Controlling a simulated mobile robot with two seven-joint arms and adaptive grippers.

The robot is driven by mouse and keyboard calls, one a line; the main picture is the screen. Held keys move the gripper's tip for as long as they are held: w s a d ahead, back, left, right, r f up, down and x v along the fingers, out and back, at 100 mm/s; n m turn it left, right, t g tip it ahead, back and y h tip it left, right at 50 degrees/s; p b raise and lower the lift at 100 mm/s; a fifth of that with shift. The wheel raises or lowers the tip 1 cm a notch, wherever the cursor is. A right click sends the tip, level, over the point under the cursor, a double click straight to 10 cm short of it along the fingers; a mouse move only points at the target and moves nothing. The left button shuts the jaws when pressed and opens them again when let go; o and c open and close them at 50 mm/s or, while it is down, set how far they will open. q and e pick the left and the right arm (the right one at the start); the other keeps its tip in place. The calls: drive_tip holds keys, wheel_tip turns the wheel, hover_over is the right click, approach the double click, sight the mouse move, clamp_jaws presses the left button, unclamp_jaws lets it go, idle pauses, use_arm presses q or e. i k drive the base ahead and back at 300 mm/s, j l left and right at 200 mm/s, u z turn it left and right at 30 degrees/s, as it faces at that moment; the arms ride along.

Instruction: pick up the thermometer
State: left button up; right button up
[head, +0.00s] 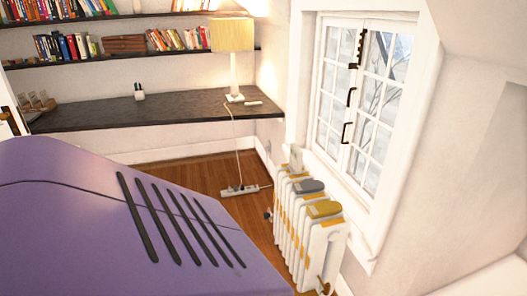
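I cannot make out a thermometer for certain in the head view. A small white item with dark tops (139,92) stands on the dark desk (185,107), and a small flat pale item (254,103) lies near the lamp. Both are too small to identify. On the white radiator (291,236) under the window lie a grey item (309,187) and a mustard-yellow item (324,209). A pale upright item (296,160) is at its far end. Neither of my grippers shows in this view.
A lit table lamp (234,62) stands on the desk. Its cord runs to a power strip (240,191) on the wooden floor. Bookshelves (122,57) hang above. A large purple surface with black slots (75,230) fills the lower left; I cannot tell what it is.

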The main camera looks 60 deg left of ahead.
sight(295, 154)
drive_tip(key=u, duration=1.75)
drive_tip(key=i+j+z, duration=0.5)
drive_tip(key=i+j, duration=0.15)
drive_tip(key=i, duration=0.15)
